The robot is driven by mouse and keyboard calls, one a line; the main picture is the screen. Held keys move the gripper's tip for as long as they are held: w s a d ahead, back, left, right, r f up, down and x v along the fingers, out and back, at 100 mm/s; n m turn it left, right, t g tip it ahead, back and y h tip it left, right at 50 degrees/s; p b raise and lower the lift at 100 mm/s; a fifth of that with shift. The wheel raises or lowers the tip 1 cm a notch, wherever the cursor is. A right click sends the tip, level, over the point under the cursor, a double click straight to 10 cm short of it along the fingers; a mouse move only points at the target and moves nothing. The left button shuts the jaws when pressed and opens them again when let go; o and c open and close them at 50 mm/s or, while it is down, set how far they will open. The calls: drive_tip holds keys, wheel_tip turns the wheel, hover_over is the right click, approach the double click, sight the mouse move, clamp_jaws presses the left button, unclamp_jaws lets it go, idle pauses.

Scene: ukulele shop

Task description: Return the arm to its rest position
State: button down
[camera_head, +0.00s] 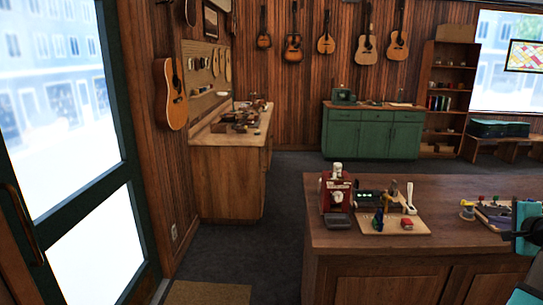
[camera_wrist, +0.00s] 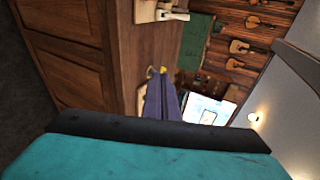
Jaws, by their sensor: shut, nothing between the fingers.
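My gripper (camera_wrist: 155,130) fills the bottom of the wrist view as a broad teal part with a black front edge. It is shut and empty. In the head view, part of my teal-and-black arm end (camera_head: 524,226) shows at the right edge, in front of the counter's right part. The rest of the arm is cut off by the frame. The wooden counter (camera_head: 390,240) stands below and beside it; its wood face also shows tilted in the wrist view (camera_wrist: 65,65).
A glass door (camera_head: 125,130) is at left.

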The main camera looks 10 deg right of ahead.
drive_tip(key=w+a+f+n+g+y, duration=0.1)
drive_tip(key=w+a+f+n+y, duration=0.1)
drive_tip(key=w+a+f, duration=0.45)
drive_tip(key=w+a+f+n+g+y, duration=0.1)
drive_tip(key=a+f, duration=0.3)
drive_tip(key=f, duration=0.5)
drive_tip(key=w+a+f+n+g+y, duration=0.1)
drive_tip(key=w+a+f+n+y, duration=0.1)
drive_tip(key=w+a+f, duration=0.35)
drive_tip(key=a+f+n+g+y, duration=0.3)
drive_tip(key=a+f+n+g, duration=0.15)
drive_tip(key=a+f, duration=1.6)
drive_tip(key=s+a+f+n+g, duration=0.2)
drive_tip(key=s+a+f+n, duration=0.2)
drive_tip(key=s+a+f, duration=0.35)
drive_tip(key=s+a+f+n+g, duration=0.3)
drive_tip(key=s+a+f, duration=0.1)
drive_tip(key=a+f, duration=0.6)
drive_tip(key=s+a+f+n+g+h, duration=0.1)
drive_tip(key=s+a+f+n+g, duration=0.1)
drive_tip(key=s, duration=0.7)
drive_tip(key=s+a+f+n+g+h, duration=0.1)
drive_tip(key=s+a+f+n+g, duration=0.1)
drive_tip(key=s+a+f+n, duration=0.2)
drive_tip(key=s+a+f, duration=0.1)
drive_tip(key=s+a, duration=0.2)
drive_tip(key=s, duration=0.1)
drive_tip(key=shift+s+a+f+n+g+b, duration=0.25)
drive_tip(key=shift+s+n+g+b, duration=0.1)
drive_tip(key=shift+s+b, duration=0.05)
